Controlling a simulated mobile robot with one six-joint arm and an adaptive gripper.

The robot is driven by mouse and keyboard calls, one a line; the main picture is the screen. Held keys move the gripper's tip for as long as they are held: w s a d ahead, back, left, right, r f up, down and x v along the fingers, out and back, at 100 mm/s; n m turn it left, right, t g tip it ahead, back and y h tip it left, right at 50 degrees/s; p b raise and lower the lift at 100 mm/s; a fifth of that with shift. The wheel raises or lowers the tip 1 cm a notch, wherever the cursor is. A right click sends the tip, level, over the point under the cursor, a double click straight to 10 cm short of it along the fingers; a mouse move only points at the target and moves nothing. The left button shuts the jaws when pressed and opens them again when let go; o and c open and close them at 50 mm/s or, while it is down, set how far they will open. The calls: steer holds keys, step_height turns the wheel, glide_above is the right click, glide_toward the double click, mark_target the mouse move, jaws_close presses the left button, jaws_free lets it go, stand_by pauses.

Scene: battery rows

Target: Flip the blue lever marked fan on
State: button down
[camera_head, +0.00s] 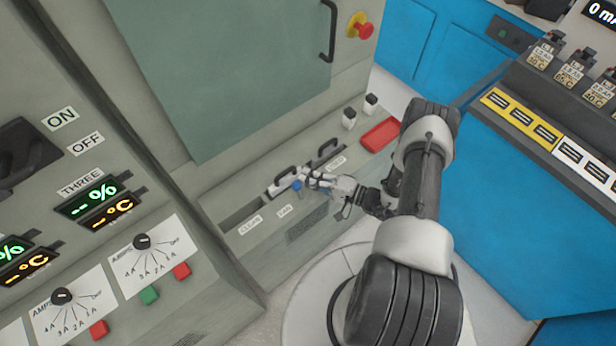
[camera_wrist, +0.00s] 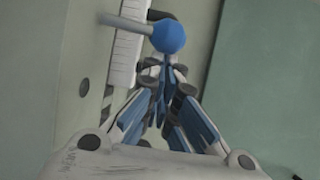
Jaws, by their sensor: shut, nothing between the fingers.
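The blue lever (camera_head: 297,185) shows as a small blue knob on the panel ledge, just above the "FAN" label (camera_head: 285,211). In the wrist view its round blue knob (camera_wrist: 169,36) sits on a grey stem that runs to the left. My gripper (camera_head: 310,180) is right at the lever, and in the wrist view its closed fingertips (camera_wrist: 160,68) are just below the knob. The fingers are shut with nothing between them. I cannot tell whether the fingertips touch the knob. The lever's on and off positions are not readable here.
Dark handles (camera_head: 327,149) stand on the ledge close behind my gripper. A red tray (camera_head: 381,134) and small white-and-black items (camera_head: 349,117) are further right. A large green cabinet door (camera_head: 220,70) rises behind. A blue bench (camera_head: 510,200) stands to the right of my arm.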

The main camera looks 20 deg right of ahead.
steer(key=shift+s+d+r+b, duration=0.1)
steer(key=shift+s+b, duration=0.25)
steer(key=shift+s, duration=0.2)
steer(key=shift+s+d, duration=0.2)
steer(key=shift+s, duration=0.35)
steer(key=shift+s+d, duration=0.15)
steer(key=shift+s, duration=0.35)
steer(key=w+d+b, duration=0.1)
steer(key=w+d, duration=0.1)
steer(key=w, duration=0.1)
steer(key=shift+d+r+b, duration=0.3)
steer(key=shift+r+b, duration=0.05)
steer(key=shift+r, duration=0.05)
steer(key=s+d+f, duration=0.3)
steer(key=s+d, duration=0.3)
steer(key=shift+f+p, duration=0.25)
steer(key=shift+p, duration=0.05)
